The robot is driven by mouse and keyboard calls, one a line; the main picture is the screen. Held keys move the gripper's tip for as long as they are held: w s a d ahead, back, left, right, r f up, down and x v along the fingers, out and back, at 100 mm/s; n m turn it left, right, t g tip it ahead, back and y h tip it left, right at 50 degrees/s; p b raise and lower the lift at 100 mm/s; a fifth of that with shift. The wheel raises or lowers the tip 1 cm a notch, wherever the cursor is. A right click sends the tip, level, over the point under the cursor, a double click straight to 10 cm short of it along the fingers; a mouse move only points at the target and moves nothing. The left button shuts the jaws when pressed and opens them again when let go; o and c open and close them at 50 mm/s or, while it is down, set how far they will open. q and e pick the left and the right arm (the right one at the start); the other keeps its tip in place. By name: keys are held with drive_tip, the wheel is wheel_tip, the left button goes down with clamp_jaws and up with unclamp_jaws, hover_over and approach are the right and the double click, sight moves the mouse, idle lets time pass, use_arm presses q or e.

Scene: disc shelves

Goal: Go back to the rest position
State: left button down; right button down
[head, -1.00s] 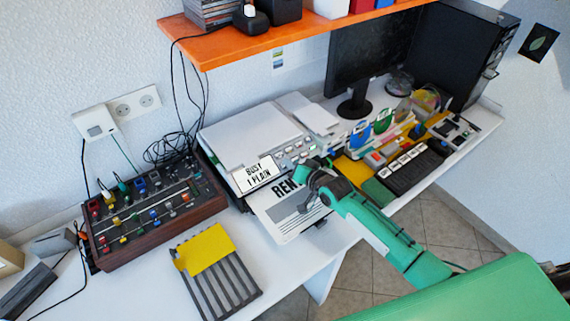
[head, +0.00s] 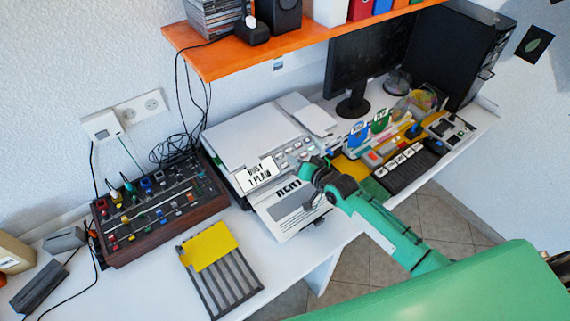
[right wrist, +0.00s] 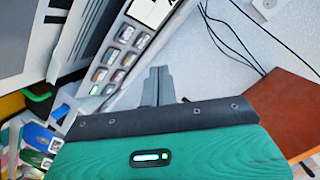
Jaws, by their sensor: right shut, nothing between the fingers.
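My right arm comes in from the lower right in the head view. Its green and black gripper (head: 313,172) is over the front right side of the white printer (head: 248,137). In the right wrist view its two grey fingers (right wrist: 158,85) are together with nothing between them. The printer's button panel (right wrist: 122,60) shows just beyond the fingers. I cannot tell the gap between them and the printer. A printed sheet (head: 290,212) is at the printer's front, partly hidden by the arm. My left gripper is not in view.
An orange shelf (head: 240,60) hangs above the desk. A mixer box (head: 160,225) and a yellow-topped rack (head: 208,245) are left of the printer. A monitor (head: 365,65), a keypad (head: 405,170) and a black computer case (head: 455,60) are right.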

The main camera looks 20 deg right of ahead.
idle(0.5)
drive_tip(key=s+a+f+n+g+h, duration=0.1)
drive_tip(key=s+a+n+g, duration=0.1)
drive_tip(key=s, duration=0.6)
drive_tip(key=s+a+f+n+g+h, duration=0.1)
drive_tip(key=s+a+n+g, duration=0.15)
drive_tip(key=s, duration=0.65)
drive_tip(key=s+d+r+n+g+h, duration=0.1)
drive_tip(key=s+d+r+g+h, duration=0.2)
drive_tip(key=s, duration=0.7)
drive_tip(key=s+d+g+h, duration=0.1)
drive_tip(key=s+d+g, duration=0.3)
drive_tip(key=s, duration=0.6)
wheel_tip(320, 180, down, 29)
drive_tip(key=s+d+f, duration=0.2)
drive_tip(key=s+f, duration=0.7)
drive_tip(key=f, duration=0.1)
drive_tip(key=s+d+f+g, duration=0.1)
drive_tip(key=s+d+f, duration=0.1)
drive_tip(key=s+f, duration=0.8)
drive_tip(key=shift+s+f, duration=0.3)
drive_tip(key=shift+f, duration=0.45)
drive_tip(key=shift+a+n, duration=0.1)
drive_tip(key=shift+n, duration=0.15)
